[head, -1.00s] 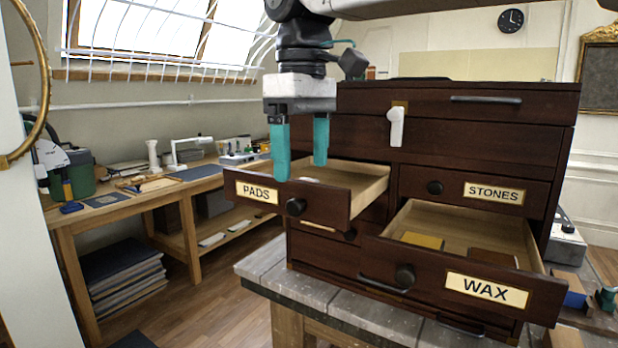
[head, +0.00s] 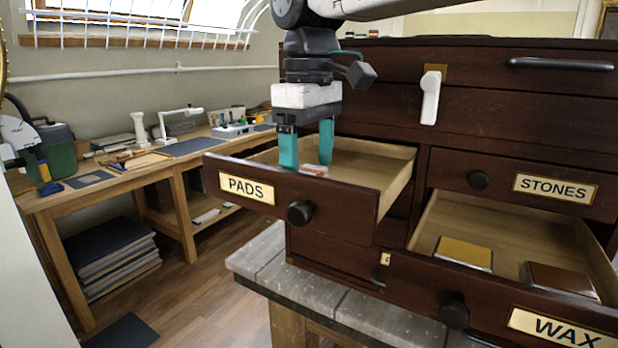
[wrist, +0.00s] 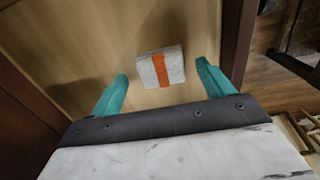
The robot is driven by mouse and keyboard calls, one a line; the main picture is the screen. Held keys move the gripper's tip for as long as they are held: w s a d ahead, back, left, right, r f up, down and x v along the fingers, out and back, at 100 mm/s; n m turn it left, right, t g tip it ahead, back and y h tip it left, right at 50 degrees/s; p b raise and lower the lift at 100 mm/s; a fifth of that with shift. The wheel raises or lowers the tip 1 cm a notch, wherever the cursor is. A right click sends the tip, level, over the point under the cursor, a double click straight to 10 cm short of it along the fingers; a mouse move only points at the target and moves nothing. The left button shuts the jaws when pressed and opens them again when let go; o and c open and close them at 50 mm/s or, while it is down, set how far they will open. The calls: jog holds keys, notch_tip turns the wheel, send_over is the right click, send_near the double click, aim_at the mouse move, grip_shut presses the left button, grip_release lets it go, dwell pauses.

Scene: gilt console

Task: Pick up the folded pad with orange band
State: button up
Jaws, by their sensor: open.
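The folded pad with orange band (wrist: 161,67) lies on the wooden floor of the open PADS drawer (head: 345,213). In the wrist view it is white-grey with an orange stripe across it, just beyond the fingertips and between their lines. In the head view the pad (head: 314,170) shows partly, between and below the teal fingers. My gripper (head: 307,160) is open and empty, pointing down over the drawer. In the wrist view my gripper (wrist: 162,72) has one finger on each side of the pad, apart from it.
The open WAX drawer (head: 398,270), lower right, holds a yellow block (head: 463,253) and a brown block (head: 561,280). The closed STONES drawer (head: 512,183) is to the right.

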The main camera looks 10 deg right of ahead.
aim_at(308, 170)
jog(key=shift+f, duration=0.95)
jog(key=shift+a, duration=0.1)
jog(key=c, duration=1.1)
jog(key=shift+o, duration=0.2)
jog(key=shift+r, duration=0.15)
notch_tip(308, 170, up, 10)
jog(key=o, duration=0.3)
jog(key=shift+s, duration=0.1)
jog(key=shift+c, duration=1)
